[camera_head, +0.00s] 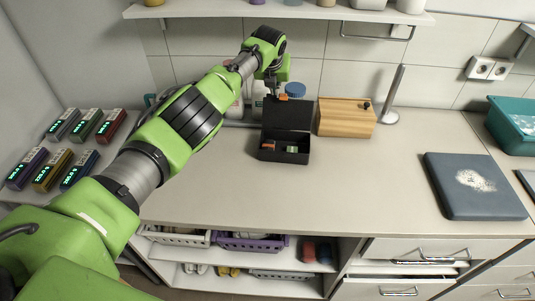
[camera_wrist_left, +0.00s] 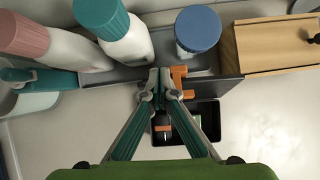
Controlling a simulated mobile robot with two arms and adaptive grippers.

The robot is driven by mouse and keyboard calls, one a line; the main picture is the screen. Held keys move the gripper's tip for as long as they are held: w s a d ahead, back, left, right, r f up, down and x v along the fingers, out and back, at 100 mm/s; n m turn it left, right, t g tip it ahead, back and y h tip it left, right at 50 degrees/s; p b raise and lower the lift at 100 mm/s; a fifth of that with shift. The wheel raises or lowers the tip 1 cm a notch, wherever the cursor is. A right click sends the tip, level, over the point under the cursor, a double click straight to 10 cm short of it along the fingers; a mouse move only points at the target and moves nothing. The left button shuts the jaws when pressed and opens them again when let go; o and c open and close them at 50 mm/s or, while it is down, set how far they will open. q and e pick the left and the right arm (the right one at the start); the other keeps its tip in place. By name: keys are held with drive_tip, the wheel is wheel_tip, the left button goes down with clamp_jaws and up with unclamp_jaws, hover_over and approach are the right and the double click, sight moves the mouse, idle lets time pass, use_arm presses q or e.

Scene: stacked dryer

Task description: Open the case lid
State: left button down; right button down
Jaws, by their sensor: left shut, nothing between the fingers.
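The black case (camera_head: 284,152) stands on the counter with its lid (camera_head: 287,115) raised, tilted back at the rear. An orange piece and a pale green-white piece lie inside it. My left gripper (camera_head: 272,92) is at the upper left edge of the raised lid. In the wrist view my left gripper (camera_wrist_left: 160,76) is shut and empty, its fingertips beside the orange latch (camera_wrist_left: 180,76) on the lid. I cannot tell whether they touch. The open case (camera_wrist_left: 211,112) lies below, partly hidden by the fingers. My right gripper is not in view.
A wooden box (camera_head: 346,118) stands right of the case. Bottles, one with a blue cap (camera_wrist_left: 198,29), stand behind the lid. A metal stand (camera_head: 391,108), a dark slab (camera_head: 474,187) and a teal basin (camera_head: 515,125) are farther right. The counter front is clear.

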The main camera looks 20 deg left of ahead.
use_arm(q)
drive_tip(key=shift+f, duration=0.1)
drive_tip(key=shift+s, duration=0.1)
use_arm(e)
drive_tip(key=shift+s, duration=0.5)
